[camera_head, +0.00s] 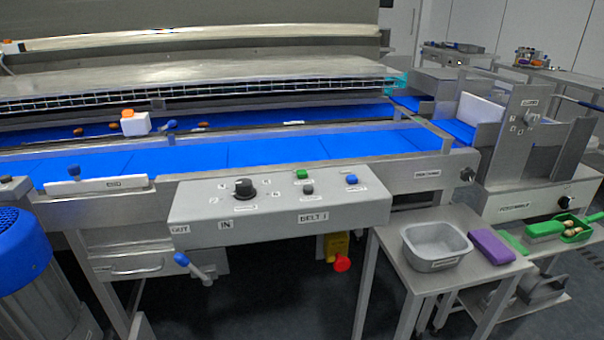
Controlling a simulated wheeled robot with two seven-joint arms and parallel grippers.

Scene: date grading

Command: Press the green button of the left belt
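A grey control box (215,207) is fixed to the front of the blue conveyor belt (270,150). Its front label seems to read "BELT 1", with "IN" and "OUT" labels to the left. A small green button (302,174) sits on its top face, right of a black rotary knob (244,188). A dark button (307,188) is just in front of the green one, and a blue button (351,180) is to its right. Nothing covers the green button. Neither of my grippers is in view.
A side table with a grey tub (437,262) and purple cloth (491,246) stands at right. A blue-topped machine (22,245) stands at left. A blue-handled lever (190,264) hangs below the box. Several dates and a white block (136,125) lie along the rear belt.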

